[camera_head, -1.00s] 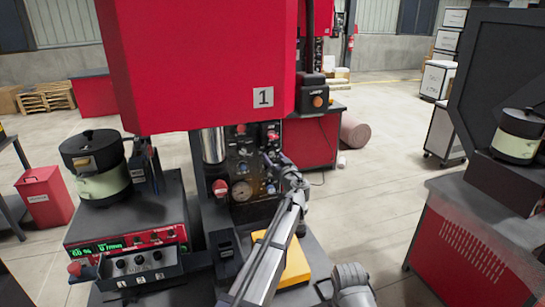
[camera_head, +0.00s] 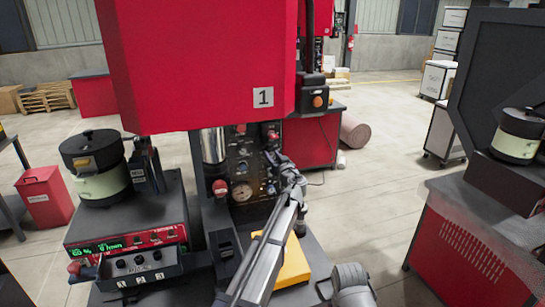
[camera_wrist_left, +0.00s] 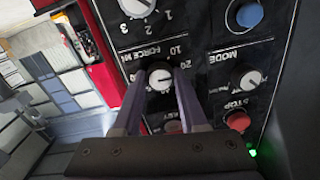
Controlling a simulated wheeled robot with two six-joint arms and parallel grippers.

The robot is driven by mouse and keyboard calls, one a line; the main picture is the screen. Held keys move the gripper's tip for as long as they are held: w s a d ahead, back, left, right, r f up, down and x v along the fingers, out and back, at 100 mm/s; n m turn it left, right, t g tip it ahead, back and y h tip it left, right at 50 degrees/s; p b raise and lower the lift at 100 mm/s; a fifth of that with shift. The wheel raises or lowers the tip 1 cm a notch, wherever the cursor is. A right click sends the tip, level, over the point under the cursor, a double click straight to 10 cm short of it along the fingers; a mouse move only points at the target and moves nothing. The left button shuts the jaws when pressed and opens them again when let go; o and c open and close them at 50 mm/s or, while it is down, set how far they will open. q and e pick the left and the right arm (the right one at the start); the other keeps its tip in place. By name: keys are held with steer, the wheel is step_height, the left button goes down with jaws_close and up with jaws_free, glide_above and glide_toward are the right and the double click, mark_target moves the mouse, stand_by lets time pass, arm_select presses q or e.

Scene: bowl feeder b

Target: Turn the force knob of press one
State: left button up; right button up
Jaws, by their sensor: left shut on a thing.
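Press one is the red machine marked 1 (camera_head: 263,97), with a black control panel (camera_head: 240,145) below its red cover. In the head view my left gripper (camera_head: 272,160) is at the right part of the panel and hides the knob there. My right gripper is not in view.
Near the force knob are a larger numbered dial (camera_wrist_left: 137,5), a mode knob (camera_wrist_left: 246,77), a blue button (camera_wrist_left: 249,14) and a red stop button (camera_wrist_left: 237,121). A gauge (camera_head: 241,191) and a red knob (camera_head: 220,187) are left of my gripper. A yellow box (camera_head: 293,267) lies below my arm.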

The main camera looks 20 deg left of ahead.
arm_select(q)
jaws_close()
steer(key=m, duration=0.3)
steer(key=shift+m, duration=0.3)
steer(key=m, duration=0.5)
steer(key=shift+b, duration=0.3)
steer(key=shift+m, duration=0.3)
steer(key=o, duration=1.1)
jaws_free()
steer(key=shift+c, duration=0.2)
